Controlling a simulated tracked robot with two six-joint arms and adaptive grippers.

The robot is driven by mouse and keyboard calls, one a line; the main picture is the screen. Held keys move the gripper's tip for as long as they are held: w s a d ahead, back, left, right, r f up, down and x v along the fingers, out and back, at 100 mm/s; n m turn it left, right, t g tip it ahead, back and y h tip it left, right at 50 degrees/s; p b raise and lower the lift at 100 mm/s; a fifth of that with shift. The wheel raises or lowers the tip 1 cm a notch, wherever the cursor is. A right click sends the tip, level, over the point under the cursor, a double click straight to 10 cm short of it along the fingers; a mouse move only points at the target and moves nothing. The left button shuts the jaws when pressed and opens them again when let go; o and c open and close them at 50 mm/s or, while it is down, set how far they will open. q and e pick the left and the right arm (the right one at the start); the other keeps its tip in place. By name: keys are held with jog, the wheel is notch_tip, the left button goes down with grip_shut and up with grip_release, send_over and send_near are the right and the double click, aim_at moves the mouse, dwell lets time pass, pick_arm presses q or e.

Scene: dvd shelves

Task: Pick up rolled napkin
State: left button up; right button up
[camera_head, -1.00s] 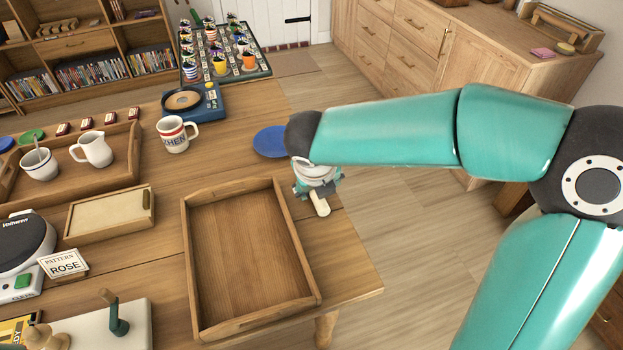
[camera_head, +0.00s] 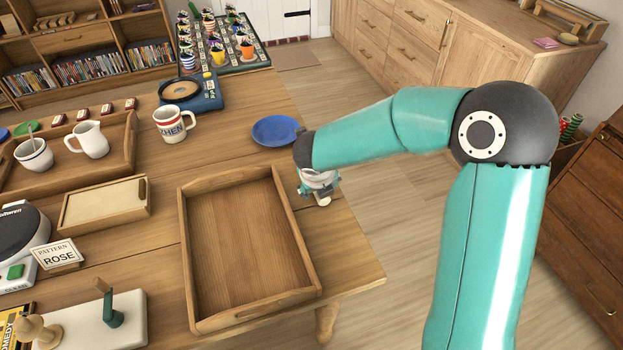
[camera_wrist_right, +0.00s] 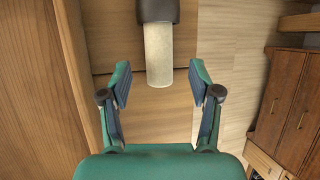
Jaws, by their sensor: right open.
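The rolled napkin (camera_wrist_right: 158,54) is a cream cylinder with a dark band at its far end in the right wrist view. In the head view its pale end (camera_head: 323,199) shows beside the tray's right side, partly hidden by my gripper. My right gripper (camera_head: 317,183) is above it near the table's right edge. In the right wrist view my right gripper (camera_wrist_right: 160,82) is open, with the napkin's near end between its fingertips and gaps on both sides. My left gripper is not in view.
An empty wooden tray (camera_head: 188,256) with raised sides lies just left of my right gripper. A blue plate (camera_head: 274,130) is behind it. A striped mug (camera_head: 170,124) stands farther left. The table's right edge is close, with open floor beyond.

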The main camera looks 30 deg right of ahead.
jog(key=x, duration=0.3)
jog(key=shift+w+f, duration=0.2)
jog(key=shift+f, duration=0.05)
jog(key=c, duration=1.2)
jog(key=shift+r, duration=0.2)
